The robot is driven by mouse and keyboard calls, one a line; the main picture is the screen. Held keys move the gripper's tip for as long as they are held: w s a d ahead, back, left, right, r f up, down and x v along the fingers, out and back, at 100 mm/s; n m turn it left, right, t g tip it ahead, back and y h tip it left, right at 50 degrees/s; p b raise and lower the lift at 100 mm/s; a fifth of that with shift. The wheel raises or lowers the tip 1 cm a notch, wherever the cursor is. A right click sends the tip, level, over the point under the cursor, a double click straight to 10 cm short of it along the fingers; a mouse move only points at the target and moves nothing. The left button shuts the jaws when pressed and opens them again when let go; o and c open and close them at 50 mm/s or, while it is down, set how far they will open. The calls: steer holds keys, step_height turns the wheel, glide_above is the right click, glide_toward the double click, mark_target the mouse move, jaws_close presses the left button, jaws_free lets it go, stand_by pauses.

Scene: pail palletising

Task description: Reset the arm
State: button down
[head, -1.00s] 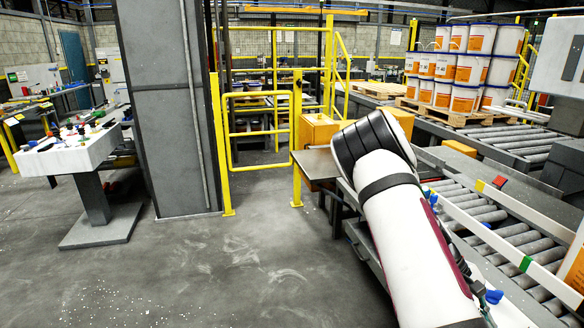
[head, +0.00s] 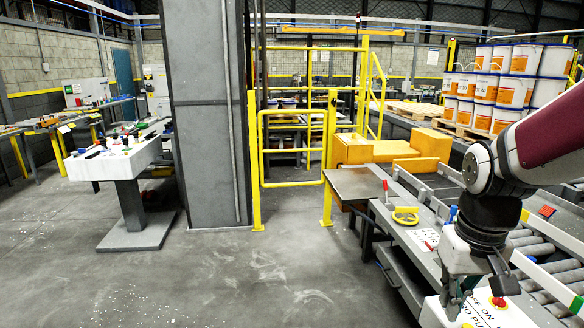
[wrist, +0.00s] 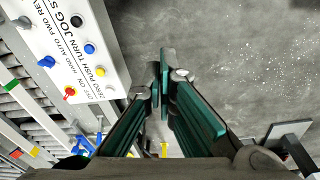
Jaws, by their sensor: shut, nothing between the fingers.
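My gripper (head: 456,300) hangs at the lower right of the head view, pointing down beside a white control box (head: 480,312). My arm comes in from the right edge and bends down at a grey and black wrist joint. In the wrist view my gripper (wrist: 163,72) has its two green-padded fingers brought together at the tips, with nothing between them. The control box (wrist: 72,45) with its coloured knobs and buttons lies to the left of the fingers there, and bare floor shows below the tips.
A roller conveyor (head: 540,255) runs along the right. A yellow gate (head: 290,148) and a grey column (head: 205,120) stand mid-view. A white console (head: 120,158) is at left. Stacked pails (head: 505,85) stand on a pallet at back right. Open floor (head: 270,285) lies in front.

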steer(key=s+a+r+n+t, duration=0.1)
steer(key=s+a+r+t, duration=0.3)
steer(key=s+a+r, duration=0.4)
steer(key=shift+s+a, duration=0.45)
steer(key=shift+s, duration=0.7)
steer(key=shift+d, duration=0.1)
